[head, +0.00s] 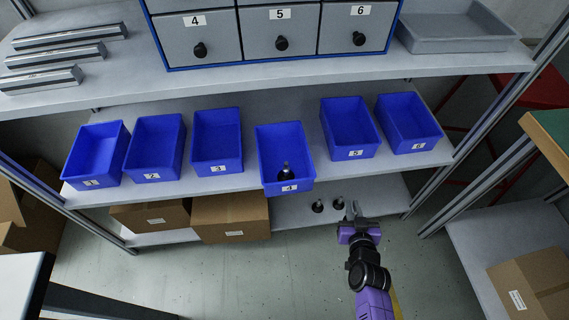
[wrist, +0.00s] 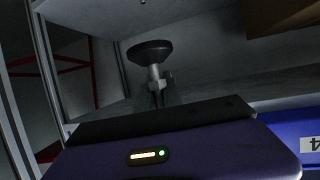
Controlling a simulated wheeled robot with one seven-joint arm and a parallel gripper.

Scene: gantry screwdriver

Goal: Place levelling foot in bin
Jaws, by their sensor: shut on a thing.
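Bin 4 (head: 267,146) is a blue open bin on the middle shelf, jutting forward of its neighbours. A levelling foot (head: 285,172) with a dark base and metal stem is inside it, near the front. My gripper (head: 352,211) is low in front of the shelves, right of and below bin 4. In the wrist view its fingers are shut on the stem of a levelling foot (wrist: 150,52) with a round black base. In the head view two feet show left of the fingers, one farther left (head: 318,206) and one close by (head: 338,204); I cannot tell which is held.
Blue bins 1 (head: 95,155), 2, 3, 5 (head: 348,128) and 6 line the middle shelf (head: 305,186). Cardboard boxes (head: 230,216) stand on the lower shelf at left. A rack post (head: 480,125) rises on the right. The floor in front is clear.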

